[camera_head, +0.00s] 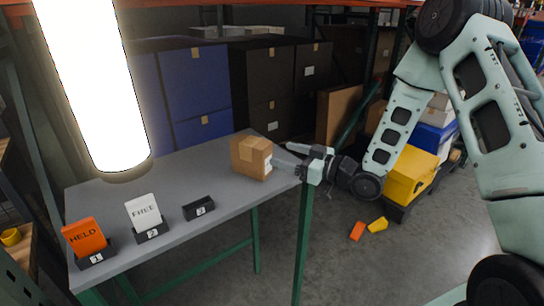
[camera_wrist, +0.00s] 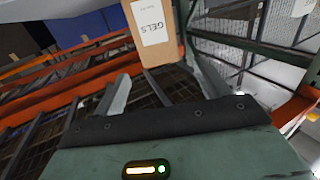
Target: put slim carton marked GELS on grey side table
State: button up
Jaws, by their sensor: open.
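A brown cardboard carton (camera_head: 251,157) stands at the right end of the grey table (camera_head: 190,175), with a white label on the side facing my gripper. In the wrist view the carton (camera_wrist: 155,42) shows a white label reading GELS, upside down. My gripper (camera_head: 284,158) is at the table's right edge, pointing left at the carton. In the wrist view the gripper (camera_wrist: 160,74) has its fingers spread wide, with the carton's near end around fingertip level. I cannot tell whether the fingers touch it. The carton's far side is hidden.
On the table's front left stand an orange HELD card (camera_head: 85,237), a white FREE card (camera_head: 143,212) and an empty black holder (camera_head: 198,208). A bright lamp (camera_head: 95,80) hangs above.

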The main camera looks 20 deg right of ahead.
jog(key=s+a+g+h, duration=0.6)
jog(key=s+a, duration=0.2)
jog(key=a, duration=0.2)
jog(key=s+r+g+h, duration=0.1)
jog(key=s+g, duration=0.3)
jog(key=s, duration=0.9)
jog(key=s+a+r+g+h, duration=0.1)
jog(key=s+r+g+h, duration=0.1)
jog(key=s, duration=1.1)
jog(key=shift+a+r+g+h, duration=0.15)
jog(key=shift+r+g+h, duration=0.1)
jog(key=shift+g+h, duration=0.7)
